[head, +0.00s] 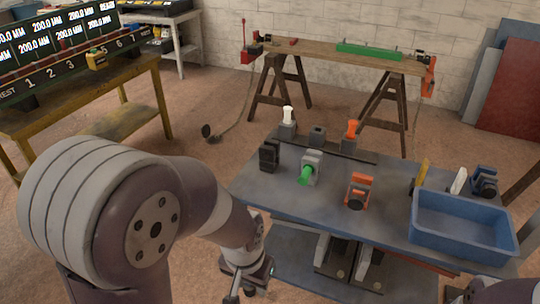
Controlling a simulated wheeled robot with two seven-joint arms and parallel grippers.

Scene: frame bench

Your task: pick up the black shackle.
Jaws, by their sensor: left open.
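A small black piece (268,155), which looks like the black shackle, stands upright near the left edge of the grey bench top (330,205). Its exact shape is hard to make out at this size. My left gripper (250,280) is open and empty. It is in front of the bench's near left edge, well apart from the black piece. Part of what looks like my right gripper (482,291) shows at the bottom right edge; its jaws cannot be made out.
A grey piece with green (310,168) and an orange piece (358,190) stand right of the black one. A blue bin (462,240) fills the bench's right end. Posts with white (287,118) and orange (350,132) tops stand behind. The front middle of the bench is clear.

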